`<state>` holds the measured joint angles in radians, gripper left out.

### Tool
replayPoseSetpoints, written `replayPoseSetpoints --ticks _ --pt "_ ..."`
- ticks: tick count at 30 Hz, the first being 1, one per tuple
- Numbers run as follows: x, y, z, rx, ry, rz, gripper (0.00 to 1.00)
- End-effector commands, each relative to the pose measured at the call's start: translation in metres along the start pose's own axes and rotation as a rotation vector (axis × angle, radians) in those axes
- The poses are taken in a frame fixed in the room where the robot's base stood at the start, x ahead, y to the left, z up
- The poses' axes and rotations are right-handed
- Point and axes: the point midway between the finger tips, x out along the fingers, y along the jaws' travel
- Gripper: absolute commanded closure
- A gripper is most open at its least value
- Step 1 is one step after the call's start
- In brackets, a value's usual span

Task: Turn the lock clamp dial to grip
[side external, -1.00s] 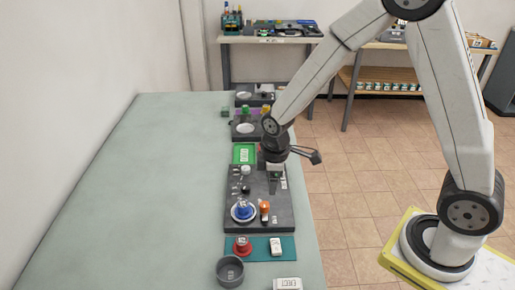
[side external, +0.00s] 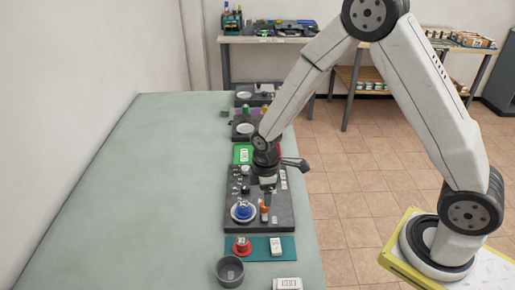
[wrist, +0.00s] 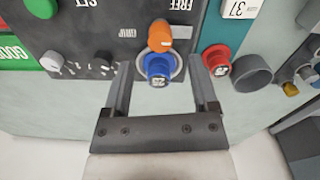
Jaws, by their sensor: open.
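The orange dial (side external: 264,213) stands on the dark board (side external: 284,221), right of a blue knob (side external: 242,210) on a pale round base. In the wrist view the orange dial (wrist: 160,37) sits just above the blue knob (wrist: 158,68), near the printed words GRIP and FREE. I cannot tell exactly which word the dial faces. My gripper (side external: 267,190) points down at the board, close to the orange dial. In the wrist view my gripper (wrist: 160,64) is open and empty, its fingers on either side of the blue knob in the picture.
A red knob (side external: 242,246) and a white block (side external: 276,246) sit on a teal mat (side external: 260,256) nearer the camera. The bench's left side (side external: 150,190) is clear.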

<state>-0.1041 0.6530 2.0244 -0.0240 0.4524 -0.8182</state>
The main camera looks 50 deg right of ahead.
Motion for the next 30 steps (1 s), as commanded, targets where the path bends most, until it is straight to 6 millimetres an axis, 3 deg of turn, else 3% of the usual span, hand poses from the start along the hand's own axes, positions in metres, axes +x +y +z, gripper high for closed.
replayPoseSetpoints --ticks 12,26,29,30 --pt "0.04 0.0 0.0 0.0 0.0 0.0 0.24" --pt "0.047 0.0 0.0 0.0 0.001 0.001 0.24" --pt "0.047 0.0 0.0 0.0 0.001 0.001 0.5" --pt "0.047 0.0 0.0 0.0 0.001 0.001 0.62"
